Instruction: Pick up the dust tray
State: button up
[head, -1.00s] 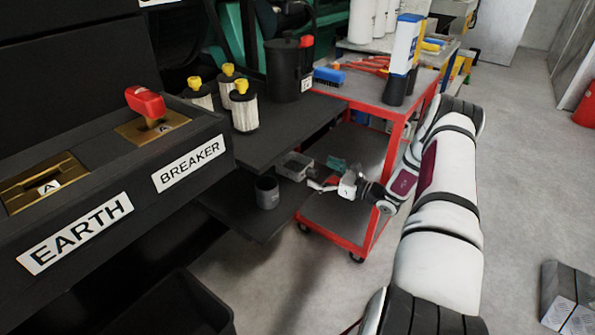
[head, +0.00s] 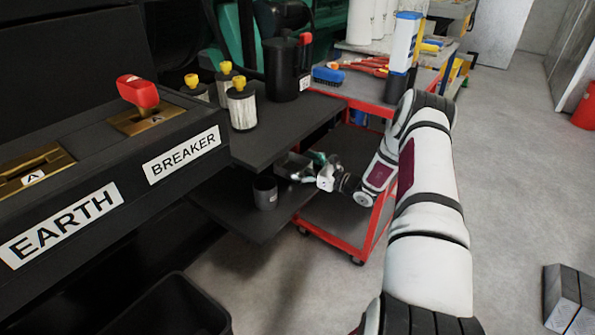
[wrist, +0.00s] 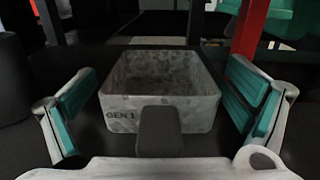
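The dust tray (wrist: 160,112) is an open grey mottled box marked "GEN 1", with a dark handle (wrist: 160,132) pointing toward my palm in the wrist view. It looks empty. My gripper (wrist: 162,82) is open, with one teal-padded finger on each side of the tray's near end and gaps between pads and walls. In the head view my gripper (head: 312,168) is at the lower shelf (head: 240,216), and the tray (head: 288,165) is small and partly hidden beside it.
A dark grey cup (head: 265,193) stands on the lower shelf left of my gripper. The upper black shelf (head: 285,130) overhangs with several filters and a black jug (head: 284,70). A red cart (head: 340,238) stands close on the right.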

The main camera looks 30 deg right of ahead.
jog(key=c, duration=0.9)
